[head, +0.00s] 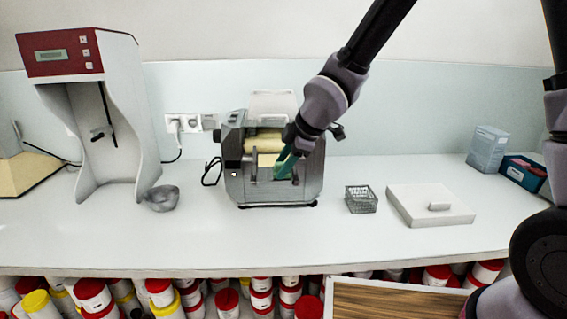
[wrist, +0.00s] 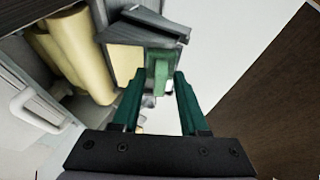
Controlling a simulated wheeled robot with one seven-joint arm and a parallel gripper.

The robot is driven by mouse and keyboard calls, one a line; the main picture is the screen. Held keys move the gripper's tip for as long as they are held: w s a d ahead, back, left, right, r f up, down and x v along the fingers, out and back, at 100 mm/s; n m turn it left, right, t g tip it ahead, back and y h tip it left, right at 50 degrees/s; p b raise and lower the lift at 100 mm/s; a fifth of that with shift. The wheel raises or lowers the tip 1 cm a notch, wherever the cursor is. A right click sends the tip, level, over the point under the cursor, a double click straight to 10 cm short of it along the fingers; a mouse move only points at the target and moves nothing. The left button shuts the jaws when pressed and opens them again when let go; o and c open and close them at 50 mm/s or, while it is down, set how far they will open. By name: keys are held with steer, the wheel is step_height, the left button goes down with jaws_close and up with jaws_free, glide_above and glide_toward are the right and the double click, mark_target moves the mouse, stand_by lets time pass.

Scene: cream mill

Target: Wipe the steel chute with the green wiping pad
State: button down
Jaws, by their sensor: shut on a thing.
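The cream mill (head: 235,180) stands on the bench, with pale yellow rollers (wrist: 80,50) inside. The steel chute (head: 262,174) is at its front, a grey sloped piece with cream colour on its face; it also shows in the wrist view (wrist: 125,36). My gripper (head: 285,164) reaches down to the chute from the upper right. Its teal fingers are shut on the green wiping pad (wrist: 160,70). The pad is at the chute's right part in the head view; whether it touches the surface I cannot tell. The fingers partly hide the chute.
A wire basket (head: 361,199) and a white slab with a knob (head: 430,204) lie right of the mill. A grey bowl-like thing (head: 162,198) and a red-topped machine (head: 85,55) are at left. The front bench strip is clear. Jars (head: 95,296) stand below.

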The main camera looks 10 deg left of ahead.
steer(key=shift+w+a+r, duration=0.15)
steer(key=shift+w+r, duration=0.2)
steer(key=shift+w, duration=0.35)
steer(key=shift+w+a+r, duration=0.2)
steer(key=shift+w+r, duration=0.1)
steer(key=shift+w, duration=0.45)
steer(key=shift+w+a+r, duration=0.15)
steer(key=shift+w+r, duration=0.2)
steer(key=shift+w, duration=0.35)
steer(key=shift+s+d+f, duration=0.2)
steer(key=shift+s+f, duration=0.15)
steer(key=shift+s, duration=0.4)
steer(key=shift+s+d+f, duration=0.15)
steer(key=shift+s+f, duration=0.2)
steer(key=shift+s, duration=0.35)
steer(key=shift+s+d+f, duration=0.2)
steer(key=shift+s+f, duration=0.15)
steer(key=shift+s, duration=0.4)
steer(key=shift+r, duration=0.1)
steer(key=shift+r, duration=0.2)
step_height(320, 180, up, 7)
steer(key=s, duration=0.1)
steer(key=shift+d+r, duration=0.15)
steer(key=shift+s, duration=0.1)
